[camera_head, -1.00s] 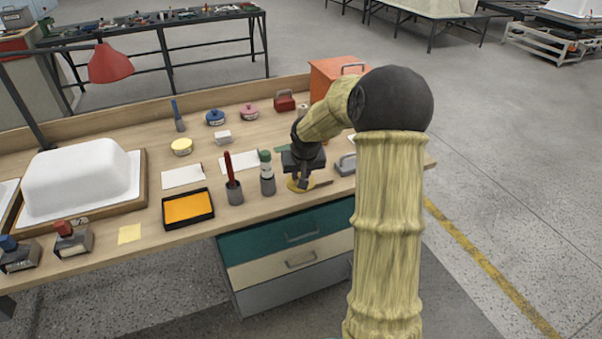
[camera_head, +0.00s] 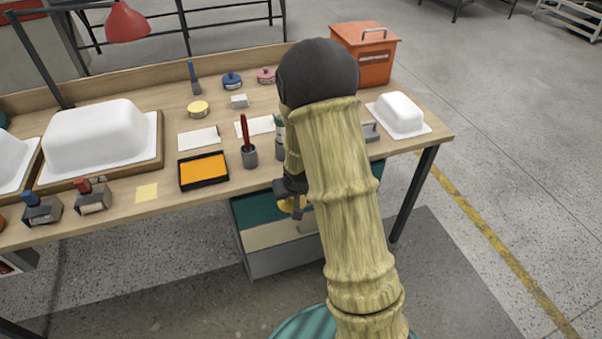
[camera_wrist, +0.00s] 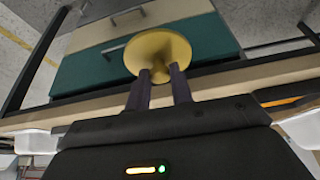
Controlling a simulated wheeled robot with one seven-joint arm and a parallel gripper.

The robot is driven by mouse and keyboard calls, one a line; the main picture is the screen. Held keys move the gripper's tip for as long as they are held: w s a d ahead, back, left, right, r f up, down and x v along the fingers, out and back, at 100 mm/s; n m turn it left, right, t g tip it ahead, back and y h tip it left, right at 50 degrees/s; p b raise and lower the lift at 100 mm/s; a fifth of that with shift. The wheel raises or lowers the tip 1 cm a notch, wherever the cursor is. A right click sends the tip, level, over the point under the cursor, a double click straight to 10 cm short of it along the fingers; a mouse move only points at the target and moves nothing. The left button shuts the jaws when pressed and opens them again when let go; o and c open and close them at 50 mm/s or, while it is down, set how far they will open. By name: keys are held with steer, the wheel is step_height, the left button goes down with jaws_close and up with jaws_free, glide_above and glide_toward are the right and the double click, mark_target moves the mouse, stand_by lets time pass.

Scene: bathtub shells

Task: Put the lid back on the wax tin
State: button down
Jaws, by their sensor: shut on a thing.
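My gripper (camera_wrist: 161,74) is shut on a round yellow lid (camera_wrist: 158,48), with the fingers closed on its small central knob in the wrist view. In the head view the lid (camera_head: 290,205) shows partly behind my gripper (camera_head: 292,192), in front of the bench edge and against the drawers; my arm hides much of it. A low round yellow tin (camera_head: 198,108), with no knob visible on top, stands at the back middle of the bench, well away to the upper left of my gripper. I take it as the wax tin.
Blue (camera_head: 232,81) and pink (camera_head: 266,75) knobbed tins stand behind. A white block (camera_head: 239,101), a red-handled tool in a grey cup (camera_head: 248,148) and an orange pad tray (camera_head: 203,170) stand nearby. A white tub shell (camera_head: 95,135) is at left, an orange box (camera_head: 364,55) at right.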

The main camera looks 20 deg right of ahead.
mark_target(286, 208)
steer(key=s+a+f, duration=0.2)
steer(key=f, duration=0.1)
steer(key=shift+a+f, duration=0.2)
steer(key=shift+a, duration=0.2)
steer(key=shift+d+r, duration=0.1)
steer(key=shift+d, duration=0.05)
